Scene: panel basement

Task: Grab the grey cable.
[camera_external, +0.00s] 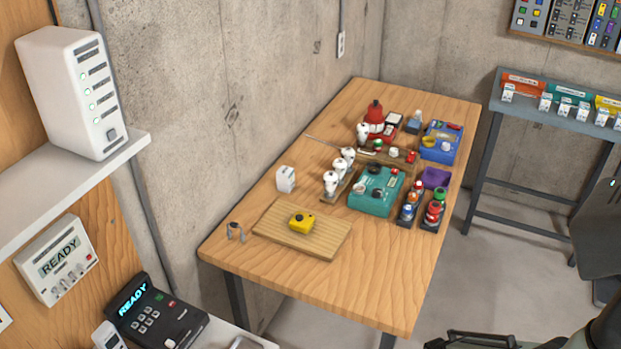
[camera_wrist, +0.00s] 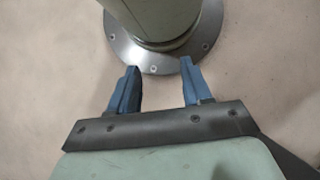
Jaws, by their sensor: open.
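My gripper (camera_wrist: 156,82) is open in the wrist view, its two blue fingers apart with nothing between them. My round base plate and the bare floor lie beyond the fingertips. No cable shows in the wrist view. In the external view a small grey arched piece (camera_external: 236,231) stands near the left corner of the wooden table (camera_external: 375,300); it may be the grey cable, but it is too small to be sure. A thin grey line (camera_external: 322,144) near the table's wall side is also unclear. My gripper's fingers cannot be made out in the external view.
A wooden board (camera_external: 275,238) carries a yellow device (camera_external: 301,222). The table's front is clear.

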